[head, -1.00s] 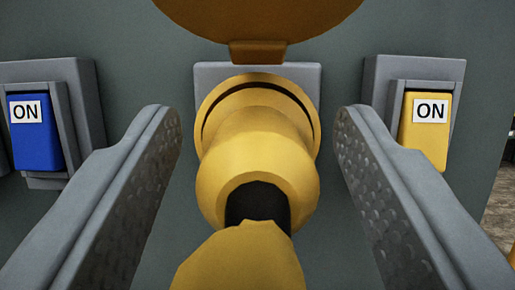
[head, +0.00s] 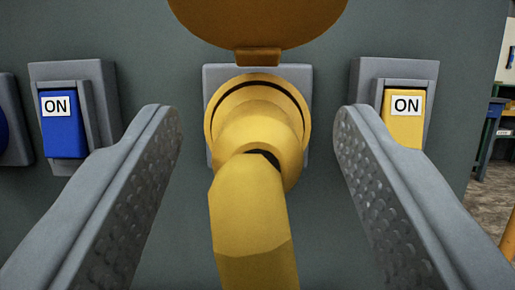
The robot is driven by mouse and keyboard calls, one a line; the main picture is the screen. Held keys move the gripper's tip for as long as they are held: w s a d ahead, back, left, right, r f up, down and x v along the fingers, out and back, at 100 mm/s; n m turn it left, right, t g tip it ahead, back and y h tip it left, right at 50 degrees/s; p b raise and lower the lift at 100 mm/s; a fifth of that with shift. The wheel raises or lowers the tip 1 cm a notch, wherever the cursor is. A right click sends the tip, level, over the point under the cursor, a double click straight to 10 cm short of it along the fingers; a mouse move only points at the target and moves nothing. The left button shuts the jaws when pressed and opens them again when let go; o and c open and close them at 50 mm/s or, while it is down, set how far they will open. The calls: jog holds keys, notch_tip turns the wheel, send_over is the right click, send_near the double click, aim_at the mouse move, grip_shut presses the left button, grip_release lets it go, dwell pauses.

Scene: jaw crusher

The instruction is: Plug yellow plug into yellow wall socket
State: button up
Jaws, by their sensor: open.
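The yellow plug (head: 257,140) sits in the round yellow wall socket (head: 213,118), in the middle of the head view. Its thick yellow cable (head: 250,215) hangs down toward me. The socket's orange-brown lid (head: 257,18) is raised above it. My gripper (head: 257,125) is open, with one grey finger on each side of the plug and clear gaps to both. How deep the plug sits is hard to see from here.
A blue switch (head: 64,130) marked ON is on the wall to the left, and a yellow switch (head: 404,128) marked ON to the right. The grey-green wall panel (head: 330,45) ends at the right, where a workbench (head: 495,135) and floor show behind.

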jog(key=s, duration=0.6)
jog(key=shift+s, duration=0.35)
dwell(0.6)
jog(key=shift+r, duration=0.1)
jog(key=s+r+g, duration=0.2)
jog(key=s+r, duration=1.4)
jog(key=s, duration=0.3)
jog(key=s+r+g, duration=0.2)
jog(key=s+g, duration=0.1)
jog(key=s, duration=2.2)
jog(key=shift+s+r, duration=0.2)
jog(key=shift+r, duration=0.05)
